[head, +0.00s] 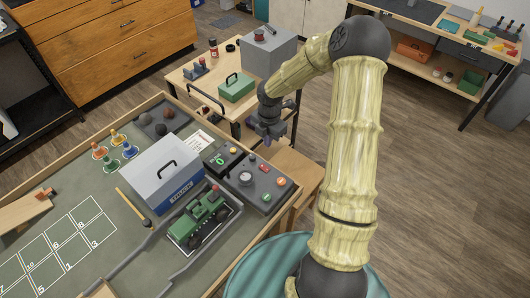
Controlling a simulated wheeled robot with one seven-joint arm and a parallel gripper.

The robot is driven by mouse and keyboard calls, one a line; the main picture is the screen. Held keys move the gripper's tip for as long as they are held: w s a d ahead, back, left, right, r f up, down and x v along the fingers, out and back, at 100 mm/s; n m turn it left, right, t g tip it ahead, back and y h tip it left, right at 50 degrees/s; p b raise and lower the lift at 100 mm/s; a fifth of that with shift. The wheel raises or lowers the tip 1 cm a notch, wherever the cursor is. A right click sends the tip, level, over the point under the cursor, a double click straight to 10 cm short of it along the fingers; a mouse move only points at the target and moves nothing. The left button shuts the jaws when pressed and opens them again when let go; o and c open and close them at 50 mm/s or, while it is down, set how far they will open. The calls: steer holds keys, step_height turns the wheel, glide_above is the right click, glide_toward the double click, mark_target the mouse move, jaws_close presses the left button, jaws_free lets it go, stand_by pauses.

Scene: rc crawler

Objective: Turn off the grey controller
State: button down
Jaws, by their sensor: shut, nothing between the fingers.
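A dark grey controller (259,202) lies on the right edge of the green-topped table. My gripper (268,138) is shut and empty. It points down in the air above and behind the two boxes, touching neither in this view.
A green crawler (196,222) sits in front of the controller, and a grey-lidded blue box (161,172) stands to its left. A small wooden table (183,77) behind holds a grey box and a green case (237,88).

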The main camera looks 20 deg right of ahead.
mark_target(262, 166)
steer(key=b, duration=0.2)
steer(key=shift+w+f+b, duration=0.1)
steer(key=shift+f+b, duration=0.25)
steer(key=shift+f, duration=0.05)
steer(key=b, duration=0.3)
steer(key=shift+a+b, duration=0.1)
steer(key=shift+b, duration=0.65)
steer(key=shift+s+a+r+t+y+b, duration=0.15)
steer(key=shift+s+r+t+y+b, duration=0.25)
steer(key=shift+b, duration=0.5)
steer(key=shift+w, duration=0.15)
steer(key=f, duration=0.4)
steer(key=w+f, duration=0.1)
steer(key=f, duration=0.4)
steer(key=a+f, duration=0.1)
steer(key=f, duration=0.3)
steer(key=shift+w+f+b, duration=0.2)
steer(key=shift+f+b, duration=0.1)
steer(key=shift+f, duration=0.1)
steer(key=shift+w+d, duration=0.1)
